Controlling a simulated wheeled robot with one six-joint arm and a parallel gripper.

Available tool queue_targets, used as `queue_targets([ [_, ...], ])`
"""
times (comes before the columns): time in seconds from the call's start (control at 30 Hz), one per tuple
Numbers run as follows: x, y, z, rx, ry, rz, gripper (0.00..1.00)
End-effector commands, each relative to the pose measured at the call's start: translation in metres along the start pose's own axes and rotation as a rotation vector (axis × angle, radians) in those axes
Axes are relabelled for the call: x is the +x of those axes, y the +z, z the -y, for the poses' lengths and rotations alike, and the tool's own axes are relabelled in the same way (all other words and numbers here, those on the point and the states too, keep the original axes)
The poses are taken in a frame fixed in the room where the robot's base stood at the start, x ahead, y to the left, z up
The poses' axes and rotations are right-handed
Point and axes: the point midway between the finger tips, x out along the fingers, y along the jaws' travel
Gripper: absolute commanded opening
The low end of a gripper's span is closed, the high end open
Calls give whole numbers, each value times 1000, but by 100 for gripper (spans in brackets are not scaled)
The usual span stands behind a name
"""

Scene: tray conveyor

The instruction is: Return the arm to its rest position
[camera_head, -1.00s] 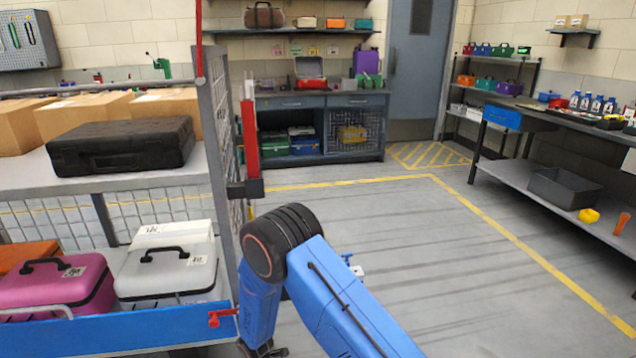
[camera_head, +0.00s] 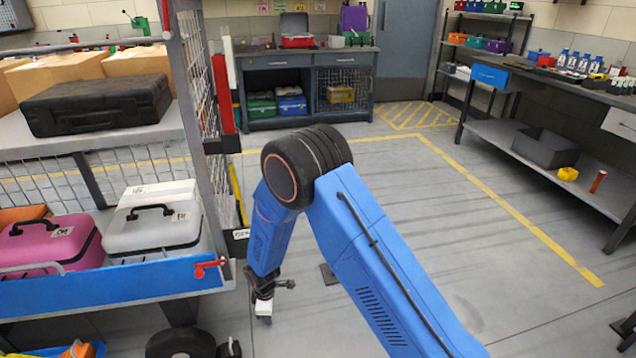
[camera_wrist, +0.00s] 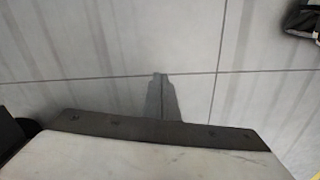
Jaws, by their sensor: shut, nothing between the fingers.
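My blue arm (camera_head: 375,255) rises from the lower right to a black elbow joint (camera_head: 305,165), then bends down beside the cart. Its white and dark wrist end (camera_head: 264,303) hangs low over the floor, right of the cart's corner. The fingers are too small to make out there. In the wrist view my gripper (camera_wrist: 158,78) shows as a dark wedge, its two fingers together with nothing between them. Bare grey floor tiles lie beyond the fingertips. The pale gripper body fills the bottom of that view.
A shelf cart with a blue lower edge (camera_head: 110,292) stands close on the left. It carries a black case (camera_head: 95,103), a white case (camera_head: 152,232) and a pink case (camera_head: 50,245). A workbench (camera_head: 560,90) runs along the right. The floor between (camera_head: 440,210) is clear.

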Motion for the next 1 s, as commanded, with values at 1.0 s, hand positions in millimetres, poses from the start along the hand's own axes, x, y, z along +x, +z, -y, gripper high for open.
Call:
queue_targets([
  [1.0,-327,208,-26,641,126,-101,0],
])
